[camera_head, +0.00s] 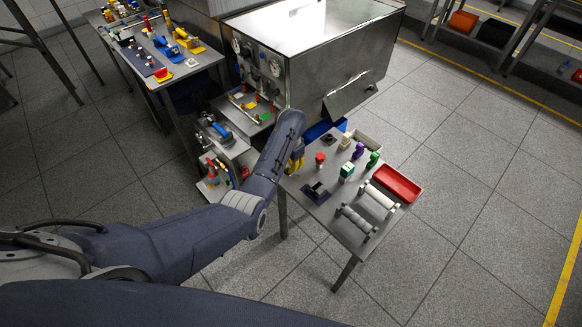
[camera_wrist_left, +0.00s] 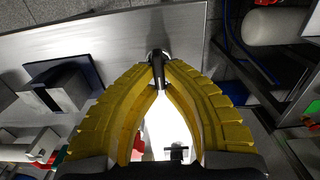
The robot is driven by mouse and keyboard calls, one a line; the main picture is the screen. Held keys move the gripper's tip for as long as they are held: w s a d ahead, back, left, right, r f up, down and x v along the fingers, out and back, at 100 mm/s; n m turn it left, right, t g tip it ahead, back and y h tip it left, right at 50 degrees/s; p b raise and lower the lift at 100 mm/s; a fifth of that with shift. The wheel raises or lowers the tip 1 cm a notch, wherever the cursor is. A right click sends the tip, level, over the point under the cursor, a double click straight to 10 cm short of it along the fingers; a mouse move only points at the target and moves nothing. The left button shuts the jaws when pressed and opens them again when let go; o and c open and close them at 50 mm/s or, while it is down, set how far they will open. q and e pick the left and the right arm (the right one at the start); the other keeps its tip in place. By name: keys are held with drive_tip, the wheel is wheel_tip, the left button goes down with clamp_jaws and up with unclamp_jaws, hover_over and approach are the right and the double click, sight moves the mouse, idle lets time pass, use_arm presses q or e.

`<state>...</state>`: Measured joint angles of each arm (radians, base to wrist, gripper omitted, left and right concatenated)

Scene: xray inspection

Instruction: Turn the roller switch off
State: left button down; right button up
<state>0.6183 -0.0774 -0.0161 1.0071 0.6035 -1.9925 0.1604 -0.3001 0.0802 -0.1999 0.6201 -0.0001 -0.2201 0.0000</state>
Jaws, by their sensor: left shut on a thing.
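My left gripper (camera_head: 297,158) is at the left back edge of the small steel table, next to the large steel machine. In the left wrist view its yellow ribbed fingers (camera_wrist_left: 159,72) come together at the tips around a small dark grey lever-like part (camera_wrist_left: 158,66) with a rounded end. I take this part to be the roller switch, but its base is hidden and I cannot tell its setting. In the head view my arm and the fingers hide the part. My right gripper is in neither view.
The steel table (camera_head: 328,215) holds a black block on a dark base (camera_head: 316,193), rollers (camera_head: 357,220), small coloured parts and a red tray (camera_head: 397,184). The steel machine (camera_head: 310,50) stands behind. A cluttered table (camera_head: 190,70) stands at the back left. Floor on the right is clear.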

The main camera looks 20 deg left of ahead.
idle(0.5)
use_arm(q)
drive_tip(key=c, duration=1.5)
unclamp_jaws()
drive_tip(key=shift+r, duration=0.1)
wheel_tip(320, 180, up, 12)
drive_tip(key=shift+f, duration=0.1)
